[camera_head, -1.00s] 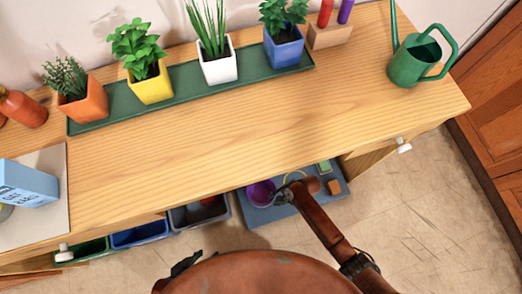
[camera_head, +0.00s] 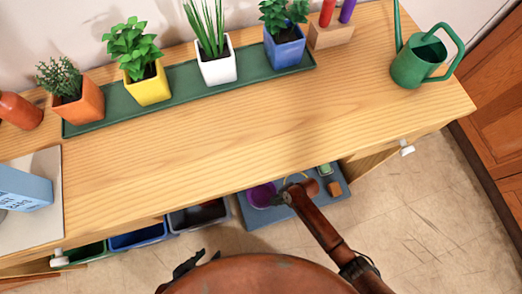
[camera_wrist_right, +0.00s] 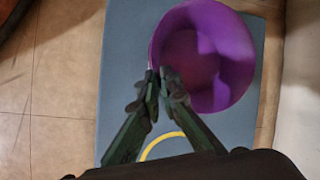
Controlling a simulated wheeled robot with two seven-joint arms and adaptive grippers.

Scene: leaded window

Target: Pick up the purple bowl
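The purple bowl (camera_head: 262,195) sits on a blue-grey mat or board (camera_head: 252,218) below the table's front edge, partly hidden by the table and my right arm. In the right wrist view the bowl (camera_wrist_right: 225,60) shows from above. My right gripper (camera_wrist_right: 160,72) is at its lower-left rim, one finger outside and one inside, close together on the wall. In the head view my right gripper (camera_head: 285,196) overlaps the bowl's right side. A dark part that looks like my left gripper (camera_head: 186,264) is low beside my body, far from the bowl; its fingers are unclear.
The wooden table (camera_head: 220,150) overhangs the bowl. Bins, including a blue one (camera_head: 138,238) and a dark grey one (camera_head: 198,216), stand left of the mat. A small orange block (camera_head: 335,189) lies right of my gripper. A yellow ring (camera_wrist_right: 165,138) shows below the bowl.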

